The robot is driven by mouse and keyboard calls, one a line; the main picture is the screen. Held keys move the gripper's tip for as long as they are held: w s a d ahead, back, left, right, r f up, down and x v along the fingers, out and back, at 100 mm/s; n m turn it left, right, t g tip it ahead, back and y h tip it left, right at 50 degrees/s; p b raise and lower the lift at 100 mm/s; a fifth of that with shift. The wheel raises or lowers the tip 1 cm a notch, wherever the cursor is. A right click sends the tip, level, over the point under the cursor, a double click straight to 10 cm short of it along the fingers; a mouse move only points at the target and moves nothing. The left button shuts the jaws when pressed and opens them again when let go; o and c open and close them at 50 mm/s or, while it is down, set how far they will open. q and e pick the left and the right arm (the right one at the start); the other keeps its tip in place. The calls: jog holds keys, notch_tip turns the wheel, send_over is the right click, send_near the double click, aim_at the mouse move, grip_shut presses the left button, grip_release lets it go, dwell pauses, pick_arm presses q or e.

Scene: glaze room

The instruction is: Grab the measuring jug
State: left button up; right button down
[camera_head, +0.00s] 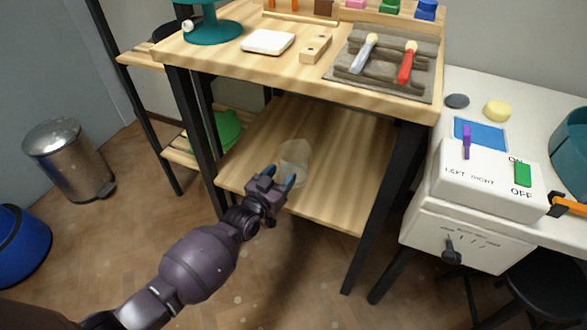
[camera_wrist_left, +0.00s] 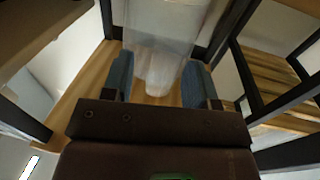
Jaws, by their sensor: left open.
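The measuring jug (camera_head: 296,158) is clear and whitish. It stands on the wooden lower shelf (camera_head: 345,170) of the bench. My left gripper (camera_head: 279,176) is at the front of that shelf, just in front of the jug, with its fingers apart. In the left wrist view the jug (camera_wrist_left: 160,50) shows between and beyond the two blue fingertips of my gripper (camera_wrist_left: 160,78). I cannot tell whether the fingers touch it. My right gripper is in neither view.
The bench top (camera_head: 230,62) is above the shelf, with a dark leg (camera_head: 375,210) at its front right. A green object (camera_head: 222,130) sits on a low rack to the left. A white control box (camera_head: 490,180) stands to the right.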

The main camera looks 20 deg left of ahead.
pick_arm(q)
grip_shut()
jog(key=shift+r, duration=0.25)
dwell(0.4)
